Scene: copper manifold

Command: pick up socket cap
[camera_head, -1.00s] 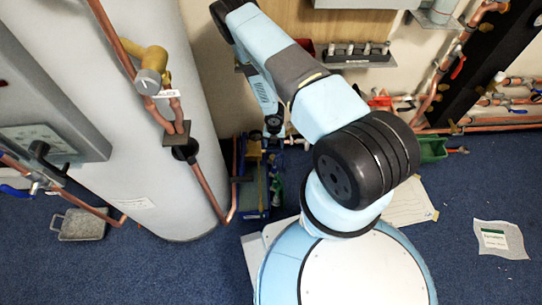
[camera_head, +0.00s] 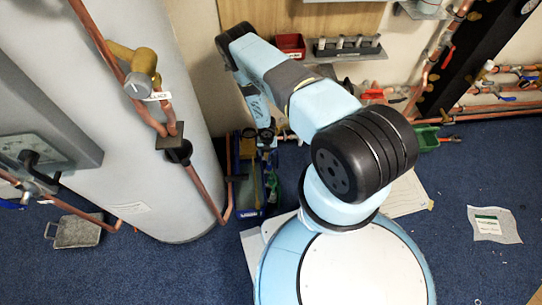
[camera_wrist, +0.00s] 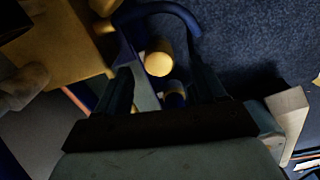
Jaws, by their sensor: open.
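My gripper (camera_wrist: 162,78) is open in the wrist view, with one dark finger on each side and nothing clamped between them. A short, round, pale-yellow piece (camera_wrist: 158,64) shows between and just past the fingertips. I cannot tell for sure whether it is the socket cap. A second small round piece with a dark blue side (camera_wrist: 174,92) lies nearer, also between the fingers. In the head view my gripper (camera_head: 266,137) is small, over the blue tool box (camera_head: 247,212) beside the tank; contact is not clear.
The grey tank (camera_head: 150,130) with copper pipes stands close to the left of the gripper. A rail of sockets (camera_head: 345,46) and a red bin (camera_head: 290,45) are on the wall behind. A green tray (camera_head: 427,138) is on the right.

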